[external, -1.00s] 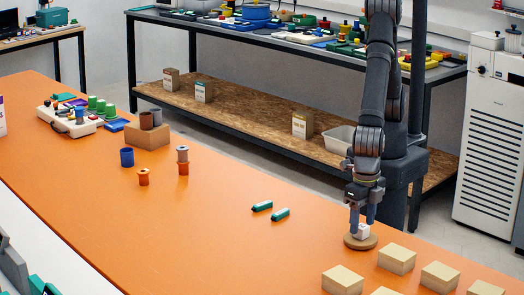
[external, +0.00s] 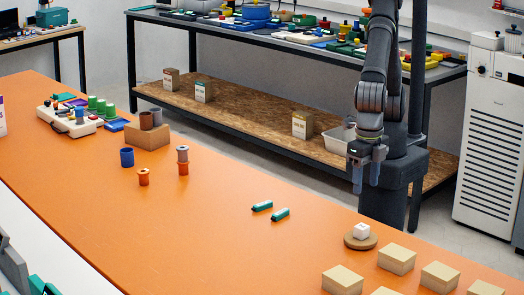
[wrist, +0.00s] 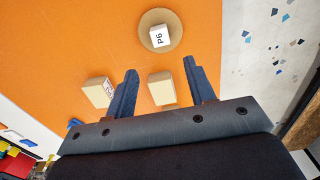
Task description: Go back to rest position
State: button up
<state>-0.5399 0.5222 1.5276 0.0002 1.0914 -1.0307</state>
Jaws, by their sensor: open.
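My gripper (external: 366,179) is open and empty, raised above the right part of the orange table. Its two blue fingers also show in the wrist view (wrist: 160,85), spread apart with nothing between them. A small white cube (external: 361,230) sits on a round wooden disc (external: 352,243) below my gripper, apart from it. In the wrist view the cube (wrist: 159,37), marked "P6", rests on the disc (wrist: 147,22) beyond the fingertips.
Several tan blocks (external: 397,258) stand at the table's front right. Two teal pieces (external: 271,210) lie mid-table. Spools, a blue cup (external: 127,157) and a white device (external: 68,124) are at the left. A shelf bench (external: 250,112) runs behind. The orange table's (external: 200,225) middle is largely clear.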

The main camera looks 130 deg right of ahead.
jog(key=shift+f, duration=4.2)
jog(key=shift+f, duration=1.75)
notch_tip(320, 180, up, 4)
jog(key=shift+f, duration=0.1)
jog(key=d+r, duration=0.7)
jog(key=d, duration=0.4)
jog(key=m, duration=0.2)
send_near(362, 226)
jog(key=s+a, duration=0.5)
jog(key=a, duration=0.2)
jog(key=s+a+f, duration=0.1)
jog(key=a+f, duration=0.1)
jog(key=a, duration=0.1)
jog(key=s+a+f, duration=0.1)
jog(key=a+f, duration=0.1)
jog(key=a, duration=0.1)
jog(key=s+a+f, duration=0.1)
jog(key=a+f, duration=0.2)
jog(key=a, duration=0.1)
jog(key=shift+a+f, duration=0.45)
jog(key=shift+f, duration=0.05)
